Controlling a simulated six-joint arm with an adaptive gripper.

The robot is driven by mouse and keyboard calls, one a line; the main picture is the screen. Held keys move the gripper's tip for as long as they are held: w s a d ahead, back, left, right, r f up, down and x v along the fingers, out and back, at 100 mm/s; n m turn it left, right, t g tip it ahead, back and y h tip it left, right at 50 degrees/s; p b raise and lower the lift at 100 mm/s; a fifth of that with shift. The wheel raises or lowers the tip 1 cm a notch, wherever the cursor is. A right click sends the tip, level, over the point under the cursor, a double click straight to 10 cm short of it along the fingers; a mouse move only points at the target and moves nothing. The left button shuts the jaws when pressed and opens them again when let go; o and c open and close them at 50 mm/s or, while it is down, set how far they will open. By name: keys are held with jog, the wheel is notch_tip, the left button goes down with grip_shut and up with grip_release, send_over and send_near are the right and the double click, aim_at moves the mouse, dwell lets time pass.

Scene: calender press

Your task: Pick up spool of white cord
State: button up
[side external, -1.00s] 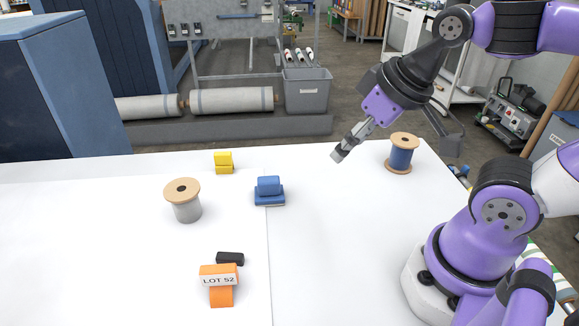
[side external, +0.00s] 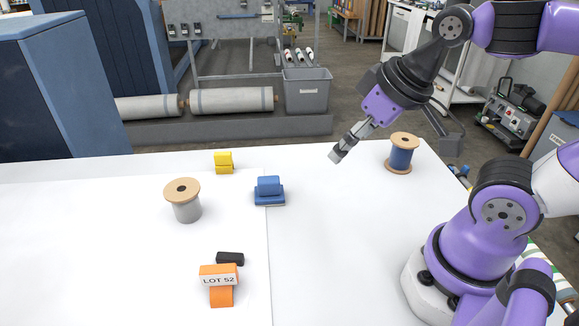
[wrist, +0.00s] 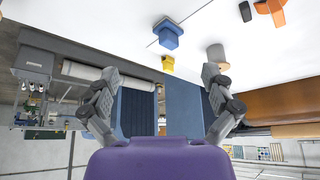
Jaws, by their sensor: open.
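A spool with pale grey-white cord (side external: 187,212) and tan wooden flanges stands upright on the left part of the white table. It also shows at the upper right of the wrist view (wrist: 216,56). A second spool, wound with blue cord (side external: 401,158), stands upright at the table's right back edge. My gripper (side external: 337,156) is open and empty, above the table between the two spools and closer to the blue one. Its two fingers are spread wide in the wrist view (wrist: 160,82).
A blue block-like item (side external: 269,190) and a yellow one (side external: 224,162) lie between the pale spool and my gripper. An orange piece labelled LOT 52 (side external: 220,285) and a black block (side external: 230,258) are at the front. The table's right-centre is clear.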

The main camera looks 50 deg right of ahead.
jog(key=n+g+y, duration=0.2)
jog(key=n, duration=0.4)
send_over(192, 189)
jog(key=s+d, duration=0.2)
notch_tip(192, 189, down, 7)
jog(key=shift+n, duration=0.3)
jog(key=x, duration=0.2)
jog(key=a+x, duration=0.1)
jog(key=x, duration=0.1)
jog(key=shift+w+f, duration=0.2)
jog(key=shift+f, duration=0.05)
jog(key=shift+y, duration=0.3)
jog(key=x, duration=0.5)
jog(key=shift+w+a+f, duration=0.15)
jog(key=shift+w+f, duration=0.05)
jog(key=shift+f, duration=0.05)
jog(key=c, duration=1.1)
